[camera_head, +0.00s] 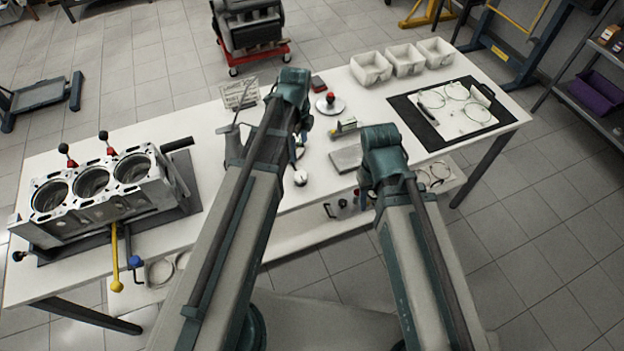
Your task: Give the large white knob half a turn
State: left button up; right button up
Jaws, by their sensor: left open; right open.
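A small round white knob (300,178) shows near the front edge of the white workbench (225,185), between my two arms. I take it for the large white knob; its marking is too small to read. My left gripper (301,125) is above the bench beyond the knob, apart from it, mostly hidden behind its own wrist. My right gripper (364,186) is to the right of the knob, pointing down, partly hidden by its wrist. Both are open, and I see nothing held in either.
An engine block (98,207) with red-and-black handles stands on the bench's left. White bins (371,69) and a black mat (408,112) with rings are at right.

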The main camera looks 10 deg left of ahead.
aim_at(301, 175)
pick_arm(q)
notch_tip(301, 175, down, 14)
jog(key=b, duration=1.4)
jog(key=shift+w, duration=0.1)
grip_shut()
jog(key=shift+n, duration=0.4)
